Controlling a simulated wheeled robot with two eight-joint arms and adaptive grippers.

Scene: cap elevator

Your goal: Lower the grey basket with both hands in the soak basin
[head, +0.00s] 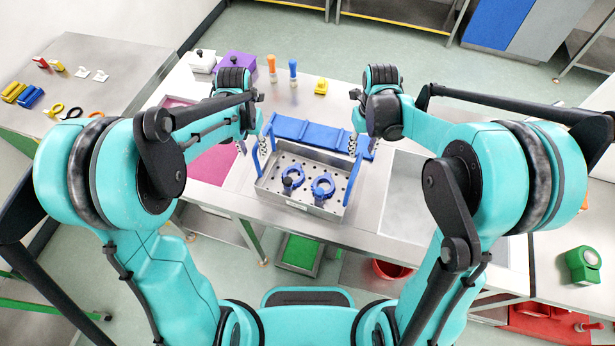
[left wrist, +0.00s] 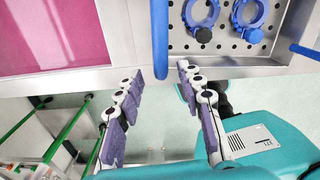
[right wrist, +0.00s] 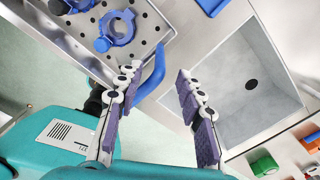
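The grey basket (head: 297,203) is a shallow perforated metal tray on the counter, with two blue ring clamps (head: 323,187) inside. Its blue left handle (head: 256,160) and right handle (head: 353,182) stand up at its sides. My left gripper (head: 253,147) is open above the left handle; in the left wrist view that handle (left wrist: 160,40) lies ahead between the spread fingers. My right gripper (head: 361,145) is open by the right handle; in the right wrist view that handle (right wrist: 152,76) lies between the fingers, nearer the left one. A pink-filled basin (head: 212,165) is left of the basket.
A grey sink (head: 405,195) with a drain (right wrist: 251,84) is right of the basket. A blue panel (head: 315,132) lies behind it. A purple box (head: 237,64), orange and blue bottles (head: 293,70) and a yellow item (head: 321,86) stand at the back.

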